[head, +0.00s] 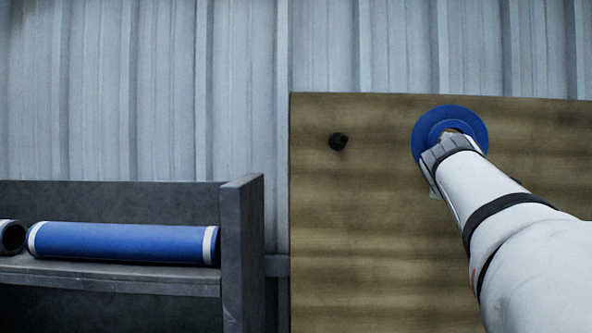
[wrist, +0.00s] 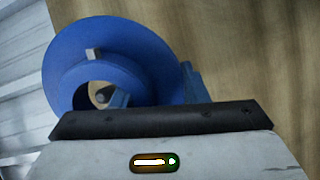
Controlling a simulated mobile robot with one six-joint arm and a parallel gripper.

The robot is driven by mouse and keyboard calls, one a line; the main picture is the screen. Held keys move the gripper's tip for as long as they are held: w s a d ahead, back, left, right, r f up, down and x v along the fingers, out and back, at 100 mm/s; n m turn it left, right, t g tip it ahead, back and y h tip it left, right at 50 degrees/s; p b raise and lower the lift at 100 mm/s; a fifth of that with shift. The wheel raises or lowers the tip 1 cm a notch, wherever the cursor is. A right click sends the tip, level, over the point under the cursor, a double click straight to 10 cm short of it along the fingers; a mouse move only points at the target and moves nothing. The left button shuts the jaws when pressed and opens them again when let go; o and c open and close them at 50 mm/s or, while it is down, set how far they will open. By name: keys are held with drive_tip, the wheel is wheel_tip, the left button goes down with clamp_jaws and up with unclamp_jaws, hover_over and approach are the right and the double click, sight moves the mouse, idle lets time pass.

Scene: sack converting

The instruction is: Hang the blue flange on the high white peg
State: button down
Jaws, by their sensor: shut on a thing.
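The blue flange (head: 424,130), a wide disc with a raised hub and a central hole, is at the upper part of the brown board. My gripper (head: 447,142) is shut on it from the front and hides part of its hub. In the wrist view the flange (wrist: 68,62) shows at upper left, tilted, beyond the gripper's dark edge. A small grey shape (wrist: 104,94) shows through its hole; I cannot tell whether it is the white peg's end. No white peg shows clearly in the head view. Whether the flange touches the board is unclear.
A dark peg (head: 338,142) stands on the brown board (head: 350,240), left of the flange. A grey shelf (head: 242,240) at lower left holds a blue roll (head: 125,242) with white end bands and part of a dark roll (head: 10,237). Corrugated wall is behind.

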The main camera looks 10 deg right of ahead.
drive_tip(key=shift+w+d+f+b, duration=0.1)
drive_tip(key=shift+w+d+b, duration=0.15)
drive_tip(key=shift+w, duration=0.6)
drive_tip(key=shift+w+d+f+b, duration=0.15)
drive_tip(key=shift+w+b, duration=0.2)
drive_tip(key=shift+w, duration=0.45)
drive_tip(key=shift+w+d+f+b, duration=0.15)
drive_tip(key=shift+w+b, duration=0.15)
drive_tip(key=shift+w, duration=0.55)
